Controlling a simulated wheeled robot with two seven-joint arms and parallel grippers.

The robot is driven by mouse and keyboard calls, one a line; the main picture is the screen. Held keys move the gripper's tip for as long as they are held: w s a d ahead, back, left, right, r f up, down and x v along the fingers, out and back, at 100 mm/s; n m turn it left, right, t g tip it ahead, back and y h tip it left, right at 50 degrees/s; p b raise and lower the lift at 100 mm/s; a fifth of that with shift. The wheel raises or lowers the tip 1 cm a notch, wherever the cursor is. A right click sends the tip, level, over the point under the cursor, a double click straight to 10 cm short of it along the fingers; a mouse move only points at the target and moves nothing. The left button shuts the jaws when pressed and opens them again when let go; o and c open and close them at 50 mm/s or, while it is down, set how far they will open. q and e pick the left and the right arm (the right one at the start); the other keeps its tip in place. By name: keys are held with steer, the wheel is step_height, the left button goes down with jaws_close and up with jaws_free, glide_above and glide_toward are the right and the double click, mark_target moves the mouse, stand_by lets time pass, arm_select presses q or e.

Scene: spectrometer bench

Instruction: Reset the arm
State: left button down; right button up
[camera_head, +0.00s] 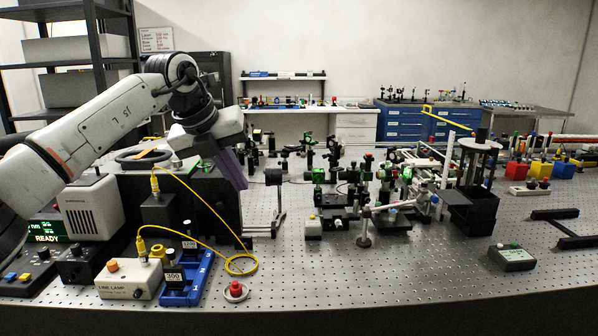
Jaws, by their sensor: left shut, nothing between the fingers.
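My left arm (110,130) comes in from the left and reaches up and over the left part of the bench. My left gripper (233,172) points down and to the right, with its purple-grey fingers shut and nothing held. It is in front of the upper right part of a black box (215,205) in the picture. I cannot tell whether it touches the box. My right arm and gripper are out of view.
The perforated bench (330,270) holds optics mounts (340,200) mid-picture. A yellow cable (205,205) loops near a blue holder (187,280) and a lamp box (128,279). A black open box (470,212) stands right. The front middle is mostly clear.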

arm_select(q)
steer(key=s+d+f+n+g+h, duration=0.1)
steer(key=s+d+f+h, duration=0.35)
steer(key=d, duration=0.35)
steer(key=s+d+f+n+h, duration=0.1)
steer(key=s+d+f+h, duration=0.35)
steer(key=d+f, duration=0.2)
steer(key=s+d+f+n+g+h, duration=0.1)
steer(key=s+d+f+h, duration=0.2)
steer(key=d+f+h, duration=0.35)
steer(key=s+a+f+n+t+y, duration=0.4)
steer(key=a+f+n+t+y, duration=0.3)
steer(key=f+n, duration=0.4)
steer(key=s+a+f+n+t+y, duration=0.45)
steer(key=a+f+n, duration=0.4)
steer(key=n, duration=0.45)
steer(key=s+a+f+n+g+y, duration=0.2)
steer(key=s+a+f, duration=0.3)
steer(key=s, duration=0.5)
steer(key=s+a+f+n+g+y, duration=0.2)
steer(key=s+a+f+n+g, duration=0.2)
steer(key=s+f, duration=0.5)
steer(key=shift+s+a+f+n+y, duration=0.2)
steer(key=shift+s+a+n+y, duration=0.1)
steer(key=shift+s+a, duration=0.3)
